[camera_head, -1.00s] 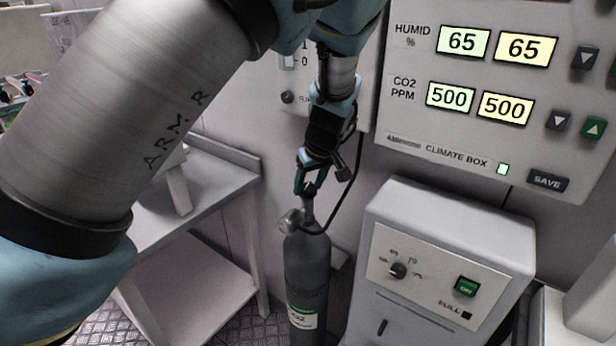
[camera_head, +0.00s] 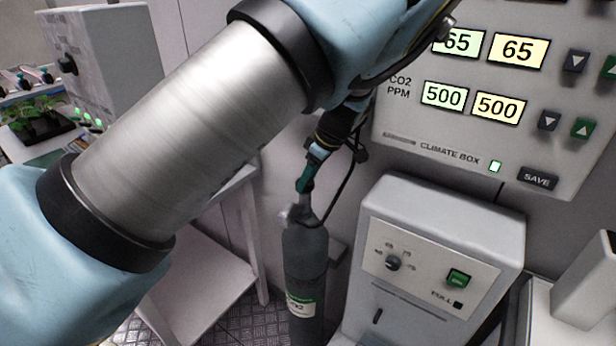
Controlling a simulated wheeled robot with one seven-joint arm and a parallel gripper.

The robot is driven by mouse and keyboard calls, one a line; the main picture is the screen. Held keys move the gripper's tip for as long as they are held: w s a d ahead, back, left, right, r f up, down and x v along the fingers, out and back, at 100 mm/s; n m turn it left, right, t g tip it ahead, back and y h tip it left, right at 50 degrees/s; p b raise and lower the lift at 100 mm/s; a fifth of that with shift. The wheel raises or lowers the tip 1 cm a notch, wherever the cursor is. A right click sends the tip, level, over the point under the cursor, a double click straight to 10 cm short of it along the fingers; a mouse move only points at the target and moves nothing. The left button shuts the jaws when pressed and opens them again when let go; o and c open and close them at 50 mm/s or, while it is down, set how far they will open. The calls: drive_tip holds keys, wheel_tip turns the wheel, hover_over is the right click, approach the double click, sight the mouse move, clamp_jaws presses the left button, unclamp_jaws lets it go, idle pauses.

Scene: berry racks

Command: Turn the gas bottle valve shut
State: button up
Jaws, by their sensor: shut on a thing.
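The gas bottle (camera_head: 305,262) is a dark grey cylinder with a green and white label, standing upright on the floor against the wall. Its valve body (camera_head: 297,214) shows at the neck. My gripper (camera_head: 304,187) is at the top of the bottle, its green fingers shut on the valve knob. The knob itself is hidden between the fingers. My arm comes down to it from the upper right.
The climate box (camera_head: 455,150) hangs on the wall right of the gripper. A white cabinet (camera_head: 440,225) with a dial stands right of the bottle. A shelved bench (camera_head: 205,265) stands to the left. A dark hose (camera_head: 340,185) loops beside the gripper.

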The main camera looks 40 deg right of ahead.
drive_tip(key=shift+s+f, duration=0.1)
drive_tip(key=shift+f, duration=0.05)
drive_tip(key=o, duration=1.4)
drive_tip(key=shift+c, duration=0.2)
wheel_tip(320, 180, up, 10)
drive_tip(key=b, duration=0.3)
drive_tip(key=shift+b, duration=0.3)
